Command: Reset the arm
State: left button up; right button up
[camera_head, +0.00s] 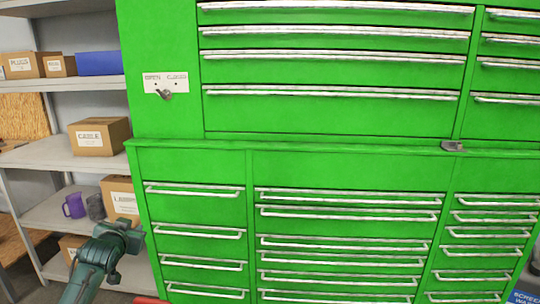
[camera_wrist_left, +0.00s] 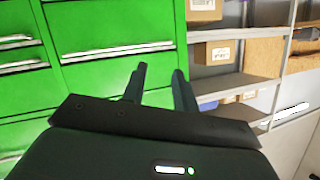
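My left arm (camera_head: 98,262) comes in at the lower left of the head view, in front of the shelf and beside the left edge of the green cabinet. In the left wrist view my left gripper (camera_wrist_left: 159,72) has its two dark fingers apart, with nothing between them. The green cabinet and the shelf show beyond the fingertips, and no contact is visible. My right gripper is in neither view.
The large green tool cabinet (camera_head: 200,163) has many shut drawers and a small switch plate (camera_head: 166,85).

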pick_arm(q)
notch_tip(320, 180, up, 5)
jog(key=w+d+t+h, duration=0.1)
jog(key=t, duration=0.2)
jog(key=s+d+f+m+g+h, duration=0.1)
jog(key=s+d+f+h, duration=0.1)
jog(key=s+d+f, duration=0.55)
jog(key=s+d+f+m+g+h, duration=0.15)
jog(key=s+d+f, duration=0.35)
jog(key=s+f, duration=0.5)
jog(key=s+d+f+g+h, duration=0.1)
jog(key=s+d+f, duration=0.3)
jog(key=s, duration=0.7)
jog(key=s+d+f+n+g+h, duration=0.1)
jog(key=s+d+f, duration=0.3)
jog(key=s, duration=0.7)
jog(key=shift+d+f+g, duration=0.4)
jog(key=shift+d+g, duration=0.3)
jog(key=shift+g, duration=0.15)
jog(key=shift+o, duration=0.3)
